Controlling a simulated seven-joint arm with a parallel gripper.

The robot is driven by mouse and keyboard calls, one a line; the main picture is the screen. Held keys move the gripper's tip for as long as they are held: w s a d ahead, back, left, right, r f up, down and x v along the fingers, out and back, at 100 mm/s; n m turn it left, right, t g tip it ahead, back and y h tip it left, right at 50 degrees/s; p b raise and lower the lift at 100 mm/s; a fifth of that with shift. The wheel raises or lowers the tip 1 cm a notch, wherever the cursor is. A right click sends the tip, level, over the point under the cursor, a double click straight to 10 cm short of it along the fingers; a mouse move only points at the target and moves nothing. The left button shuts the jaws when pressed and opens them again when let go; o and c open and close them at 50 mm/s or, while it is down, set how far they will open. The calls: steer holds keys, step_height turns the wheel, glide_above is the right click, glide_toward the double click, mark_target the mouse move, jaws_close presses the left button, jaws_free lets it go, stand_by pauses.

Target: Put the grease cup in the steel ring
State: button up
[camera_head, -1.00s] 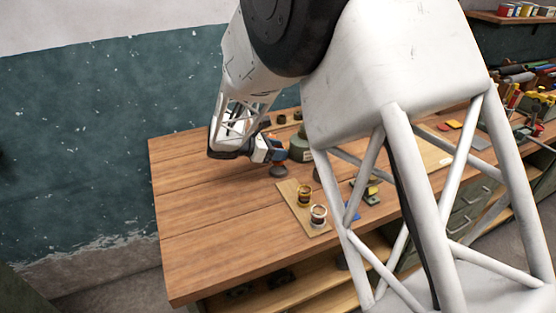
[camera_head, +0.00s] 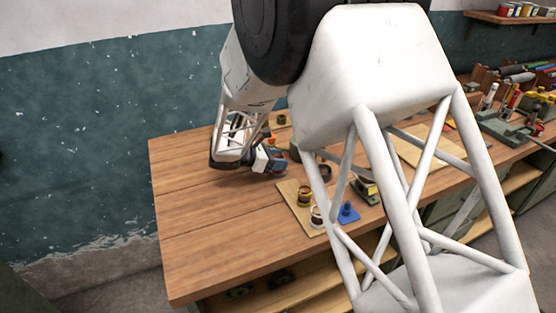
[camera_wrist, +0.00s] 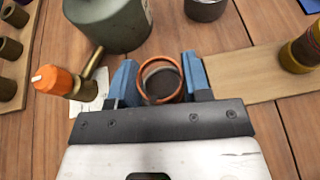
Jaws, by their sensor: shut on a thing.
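My gripper (camera_wrist: 160,72) is shut on a dark cup with a copper-coloured rim (camera_wrist: 161,98), which I take for the grease cup. It sits upright between the two blue fingers in the wrist view. The frames do not clearly show whether it touches the table. In the head view my gripper (camera_head: 275,162) is low over the wooden bench, left of the tan board. A pale, silvery ring-like piece (camera_head: 316,215), likely the steel ring, is at the board's front end, partly hidden by my arm.
The tan board (camera_head: 289,189) also bears a brass-coloured piece (camera_head: 304,196). A blue piece (camera_head: 348,212) lies to its right. Close to my gripper stand a green-grey can (camera_wrist: 105,22), an orange-capped brass item (camera_wrist: 58,81) and a grey cup (camera_wrist: 205,9). The bench's front left is clear.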

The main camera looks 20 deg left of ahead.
steer(key=shift+f, duration=0.1)
steer(key=o, duration=1)
steer(key=shift+c, duration=0.2)
steer(key=v, duration=1.2)
steer(key=shift+r, duration=0.25)
